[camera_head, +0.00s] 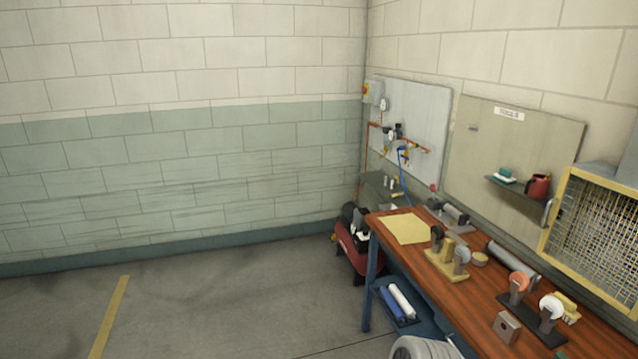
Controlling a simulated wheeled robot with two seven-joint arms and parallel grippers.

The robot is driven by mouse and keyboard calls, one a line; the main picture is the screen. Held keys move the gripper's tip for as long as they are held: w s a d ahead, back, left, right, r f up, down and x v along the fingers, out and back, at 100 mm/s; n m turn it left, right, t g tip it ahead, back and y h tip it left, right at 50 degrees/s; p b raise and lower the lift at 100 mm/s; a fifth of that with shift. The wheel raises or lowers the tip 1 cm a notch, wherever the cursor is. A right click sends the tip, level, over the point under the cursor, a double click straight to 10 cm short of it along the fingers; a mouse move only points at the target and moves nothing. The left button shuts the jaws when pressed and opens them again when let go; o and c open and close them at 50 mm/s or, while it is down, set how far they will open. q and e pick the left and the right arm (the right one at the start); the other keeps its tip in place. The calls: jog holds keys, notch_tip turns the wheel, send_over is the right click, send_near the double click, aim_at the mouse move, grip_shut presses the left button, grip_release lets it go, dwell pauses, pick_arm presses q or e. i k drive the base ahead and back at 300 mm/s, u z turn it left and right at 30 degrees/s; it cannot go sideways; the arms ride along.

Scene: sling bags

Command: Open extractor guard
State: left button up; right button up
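A yellow-framed wire mesh panel (596,226), which looks like the extractor guard, is at the right edge of the head view, above the far-right part of the workbench. Its right side is cut off by the picture edge. It appears to sit closed over the opening behind it. A grey metal housing (624,150) shows above and behind it. A small grey handle-like part (547,211) shows beside its left frame bar. Neither of my grippers is in view.
A wooden workbench (410,262) runs along the right wall, with several tools and wheel stands on it. A tool board (480,150) with a small shelf (515,192) hangs left of the mesh. A red machine (352,250) stands beyond the bench. The floor (220,300) at left is clear.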

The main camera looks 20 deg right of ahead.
aim_at(632, 314)
jog(key=z, duration=1.05)
jog(key=i, duration=0.85)
jog(key=z, duration=0.8)
